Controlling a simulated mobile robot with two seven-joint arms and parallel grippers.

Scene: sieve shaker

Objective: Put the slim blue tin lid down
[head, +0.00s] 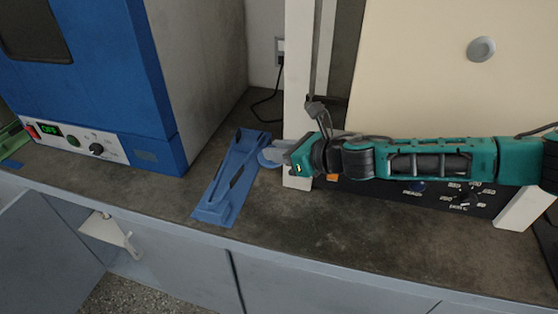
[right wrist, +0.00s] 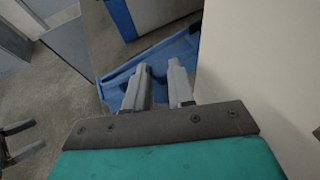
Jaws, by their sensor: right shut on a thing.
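My right gripper (head: 272,156) reaches in from the right, low over the counter, beside the right edge of a long blue holder.
The long blue holder (head: 218,212) lies on the dark counter (head: 300,233). A blue oven-like machine (head: 110,80) stands left. A large cream-coloured panel (head: 430,70) rises behind my right arm, with a dark control panel (head: 440,203) below.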

